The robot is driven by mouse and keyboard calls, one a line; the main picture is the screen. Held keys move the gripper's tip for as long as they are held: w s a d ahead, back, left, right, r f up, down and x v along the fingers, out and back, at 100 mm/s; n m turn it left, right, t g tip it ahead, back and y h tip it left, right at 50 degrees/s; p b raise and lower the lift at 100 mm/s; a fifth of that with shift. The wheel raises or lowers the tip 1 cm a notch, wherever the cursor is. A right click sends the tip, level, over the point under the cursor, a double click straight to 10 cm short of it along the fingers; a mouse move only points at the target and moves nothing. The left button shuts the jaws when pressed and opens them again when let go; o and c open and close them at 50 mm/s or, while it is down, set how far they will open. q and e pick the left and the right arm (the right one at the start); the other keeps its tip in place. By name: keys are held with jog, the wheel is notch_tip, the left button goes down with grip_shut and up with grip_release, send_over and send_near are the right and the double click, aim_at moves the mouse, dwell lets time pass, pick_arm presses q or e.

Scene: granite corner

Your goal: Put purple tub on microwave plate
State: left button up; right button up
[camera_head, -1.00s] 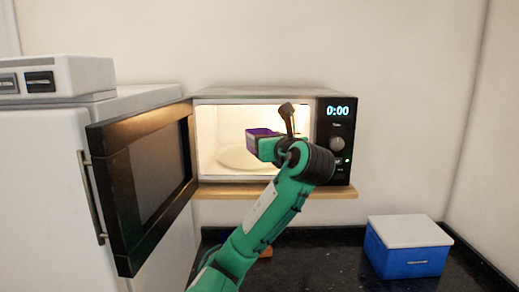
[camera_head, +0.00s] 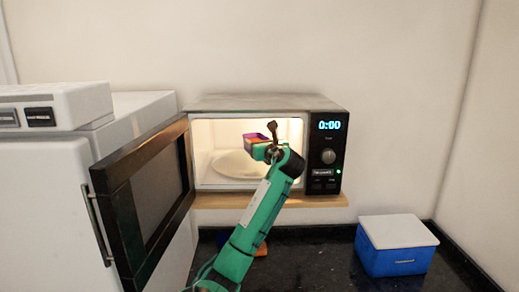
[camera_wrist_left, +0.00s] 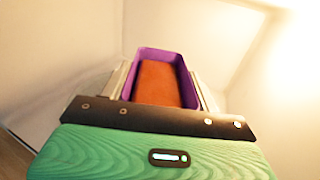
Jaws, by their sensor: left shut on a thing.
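The purple tub (camera_head: 254,137) is inside the open microwave (camera_head: 265,103), above the pale round plate (camera_head: 230,165). In the left wrist view the purple tub (camera_wrist_left: 180,56) has an orange-brown inside or content and sits between the two fingers. My left gripper (camera_head: 262,150) reaches in through the microwave opening. The left gripper also shows in the wrist view (camera_wrist_left: 163,88), shut on the tub. The arm hides the right part of the opening. The gap between tub and plate is hard to judge. My right gripper is out of view.
The microwave door (camera_head: 145,200) stands open to the left, in front of a white fridge (camera_head: 50,190). The microwave rests on a wooden shelf (camera_head: 315,201). A blue box with a white lid (camera_head: 395,262) stands on the dark counter (camera_head: 310,265). An orange thing (camera_head: 262,250) is partly behind my arm.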

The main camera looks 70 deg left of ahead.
pick_arm(q)
notch_tip(320, 180, down, 3)
jog(key=shift+d+r+p, duration=0.1)
jog(key=shift+r+p, duration=0.05)
jog(key=shift+p, duration=0.75)
jog(key=shift+f+p, duration=0.3)
jog(key=shift+p, duration=0.05)
jog(key=shift+a+f, duration=0.25)
jog(key=shift+f, duration=0.1)
jog(key=shift+f, duration=0.15)
jog(key=o, duration=1.2)
jog(key=shift+o, duration=0.2)
